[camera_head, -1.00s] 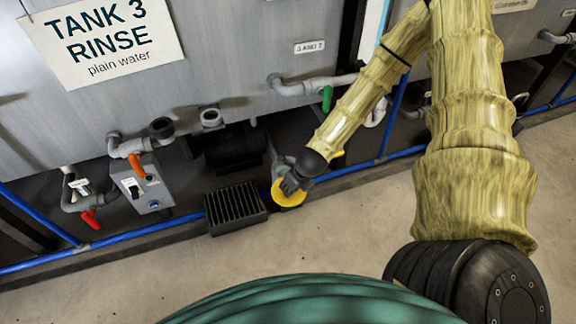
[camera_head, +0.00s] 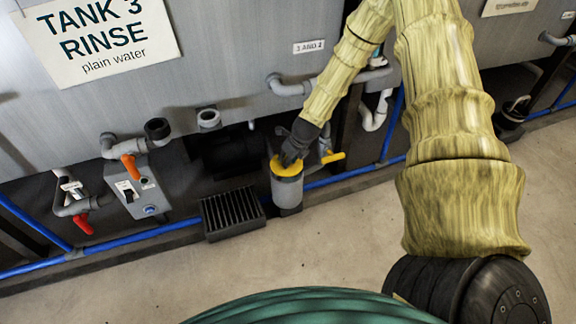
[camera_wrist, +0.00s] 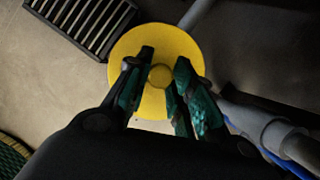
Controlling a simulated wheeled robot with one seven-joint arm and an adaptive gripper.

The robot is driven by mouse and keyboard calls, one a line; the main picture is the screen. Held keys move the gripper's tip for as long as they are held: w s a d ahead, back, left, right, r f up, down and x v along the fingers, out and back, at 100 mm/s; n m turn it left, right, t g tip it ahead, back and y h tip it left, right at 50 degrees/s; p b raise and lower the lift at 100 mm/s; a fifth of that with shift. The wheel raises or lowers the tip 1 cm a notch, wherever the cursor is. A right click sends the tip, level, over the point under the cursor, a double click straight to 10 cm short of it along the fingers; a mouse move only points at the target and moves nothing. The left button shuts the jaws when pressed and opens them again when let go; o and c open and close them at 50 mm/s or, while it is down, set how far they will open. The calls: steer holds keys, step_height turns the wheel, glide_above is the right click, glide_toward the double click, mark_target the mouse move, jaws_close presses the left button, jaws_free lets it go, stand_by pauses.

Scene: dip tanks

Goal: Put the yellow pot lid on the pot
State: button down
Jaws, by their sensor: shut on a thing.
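The yellow pot lid (camera_head: 279,169) is a round disc with a small raised knob. My gripper (camera_head: 289,159) comes down from above and is shut on the lid's knob. In the wrist view the lid (camera_wrist: 137,45) lies beneath my gripper (camera_wrist: 161,82), with the fingers on both sides of the knob (camera_wrist: 160,76). The pot (camera_head: 287,191) is a grey upright cylinder directly below the lid in the head view. The lid looks level over its mouth; I cannot tell whether it touches the rim. The wrist view hides the pot under the lid.
A black ribbed grate (camera_head: 232,213) sits left of the pot. A yellow handle (camera_head: 333,157) and grey pipework are close on its right. The tank wall (camera_head: 240,60) rises behind, and a blue pipe (camera_head: 345,176) runs along the floor. The front floor is clear.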

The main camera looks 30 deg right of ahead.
steer(key=shift+f+b, duration=0.8)
steer(key=shift+f, duration=0.85)
steer(key=shift+f, duration=0.1)
steer(key=c, duration=1.2)
jaws_free()
steer(key=shift+c, duration=0.2)
